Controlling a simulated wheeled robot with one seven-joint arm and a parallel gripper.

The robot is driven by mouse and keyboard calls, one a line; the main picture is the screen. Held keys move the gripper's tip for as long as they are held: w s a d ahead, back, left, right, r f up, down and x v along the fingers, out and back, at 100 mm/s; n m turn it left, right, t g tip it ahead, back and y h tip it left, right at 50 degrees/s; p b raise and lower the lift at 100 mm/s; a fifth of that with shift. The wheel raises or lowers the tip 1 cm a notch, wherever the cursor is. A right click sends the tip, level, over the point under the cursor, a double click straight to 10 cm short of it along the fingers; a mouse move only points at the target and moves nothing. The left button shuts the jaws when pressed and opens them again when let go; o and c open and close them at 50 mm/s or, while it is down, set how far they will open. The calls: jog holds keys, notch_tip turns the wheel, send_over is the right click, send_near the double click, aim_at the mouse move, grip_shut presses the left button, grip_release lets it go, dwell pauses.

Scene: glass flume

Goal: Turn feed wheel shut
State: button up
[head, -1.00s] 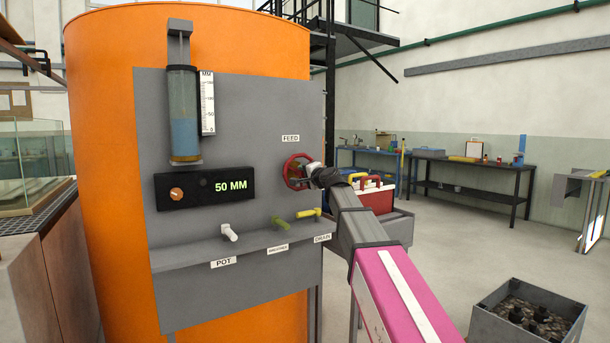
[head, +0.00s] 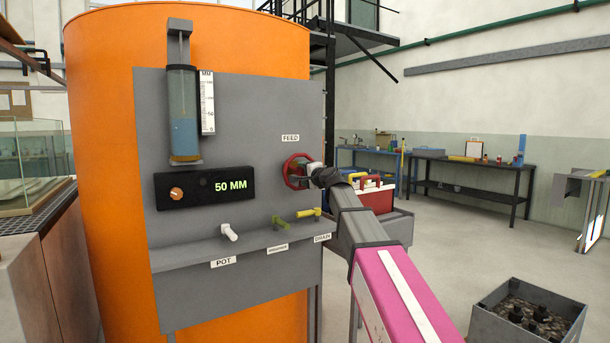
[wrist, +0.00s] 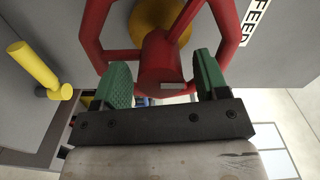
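The red feed wheel (head: 291,170) is mounted on the grey panel below the FEED label (head: 290,138). My gripper (head: 311,172) is at the wheel's right side in the head view, partly hiding it. In the wrist view, the wheel's red hub (wrist: 160,62) stands between the two green finger pads of my gripper (wrist: 163,72). The fingers are spread, with a narrow gap visible between the left pad and the hub. Contact at the right pad is unclear. Red spokes and rim pass beyond the fingertips.
The display (head: 205,187) reads 50 MM. A level tube (head: 184,115) holds blue liquid. White, olive and yellow levers stick out below the wheel; the yellow lever (wrist: 35,66) is left of my gripper in the wrist view. A grey bin (head: 530,315) stands on the floor at right.

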jog(key=v, duration=1)
jog(key=shift+s+d, duration=0.3)
jog(key=s+d+f+n+g+h, duration=0.1)
jog(key=s+d+f+n+g, duration=0.1)
jog(key=f, duration=0.9)
jog(key=s+d+f+n+g+h, duration=0.1)
jog(key=s+d+f+g+h, duration=0.15)
jog(key=f, duration=0.85)
jog(key=s+d+f+n+g+h, duration=0.1)
jog(key=s+d+f+n+g, duration=0.15)
jog(key=f, duration=0.75)
jog(key=s+d+f+n+g+h, duration=0.2)
jog(key=s+d+f+g, duration=0.2)
jog(key=s+f, duration=0.5)
jog(key=s+d+f+n+g+h, duration=0.1)
jog(key=s+d+f+g+h, duration=0.2)
jog(key=s+d+f, duration=0.3)
jog(key=s+f+g, duration=0.1)
jog(key=s+f, duration=0.3)
jog(key=f, duration=0.4)
jog(key=shift+d+f+n, duration=0.3)
jog(key=shift+f+n, duration=0.05)
